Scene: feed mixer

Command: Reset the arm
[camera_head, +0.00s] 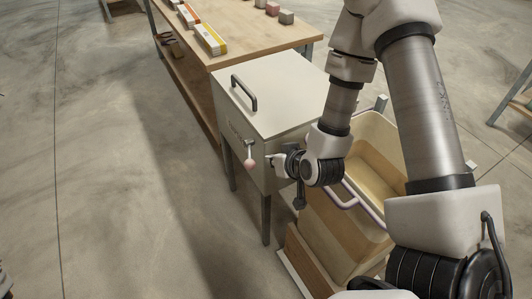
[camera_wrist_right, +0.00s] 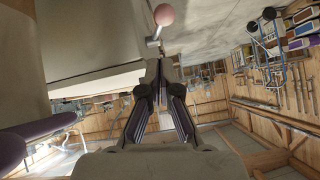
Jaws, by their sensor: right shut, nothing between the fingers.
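My right arm reaches down from the top right in the head view. Its gripper (camera_head: 277,161) is at the front of the pale feed mixer (camera_head: 282,97), just right of a small lever with a pink knob (camera_head: 249,163). In the right wrist view the gripper fingers (camera_wrist_right: 158,68) are together with nothing between them. The pink knob (camera_wrist_right: 164,14) is just beyond the fingertips there; I cannot tell whether they touch its lever. The mixer's lid is down, with a dark handle (camera_head: 243,93) on top. My left gripper is not in view.
A cream bin (camera_head: 330,239) with a purple handle (camera_head: 361,205) stands right of the mixer, partly hidden by my arm. A wooden workbench (camera_head: 262,37) holding small boxes (camera_head: 210,38) is behind the mixer.

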